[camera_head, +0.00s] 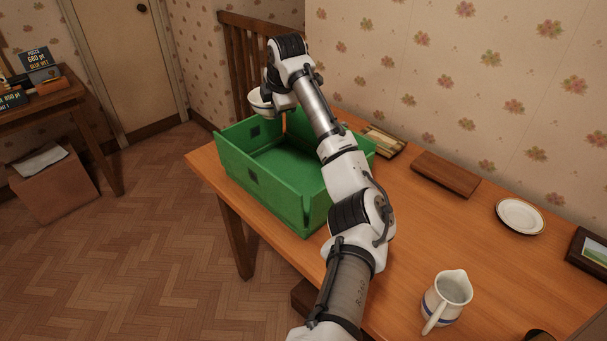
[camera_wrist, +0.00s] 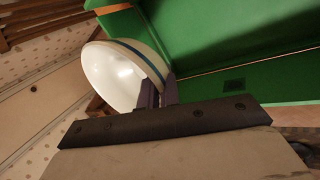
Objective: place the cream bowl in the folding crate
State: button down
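The cream bowl (camera_head: 259,104) shows at the far left corner of the green folding crate (camera_head: 262,196), raised about level with the rim or above it. In the wrist view the bowl (camera_wrist: 118,75) is cream with a blue-green band and is tilted. My gripper (camera_wrist: 158,92) is shut on the bowl's rim, with its two dark fingers at the wall. The crate's green walls (camera_wrist: 205,35) fill the upper right of the wrist view. The crate stands open on the table, and the part of its floor that shows is empty. My arm hides its right side.
The wooden table (camera_head: 445,235) also bears a white jug (camera_head: 446,298), a plate (camera_head: 520,216), a brown wooden block (camera_head: 445,174) and a picture frame (camera_head: 592,252). A slatted chair (camera_head: 238,60) stands behind the crate. The table's middle is clear.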

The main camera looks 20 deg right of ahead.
jog(key=shift+w+d, duration=0.1)
jog(key=shift+d, duration=0.15)
jog(key=shift+d+f, duration=0.1)
jog(key=shift+f, duration=0.05)
jog(key=p, duration=0.6)
send_near(280, 172)
jog(key=x, duration=0.5)
jog(key=shift+w+f, duration=0.1)
jog(key=shift+f, duration=0.1)
jog(key=c, duration=2.1)
grip_release()
jog(key=o, duration=0.5)
jog(key=shift+r, duration=0.1)
jog(key=b+v, duration=0.3)
jog(key=v, duration=0.9)
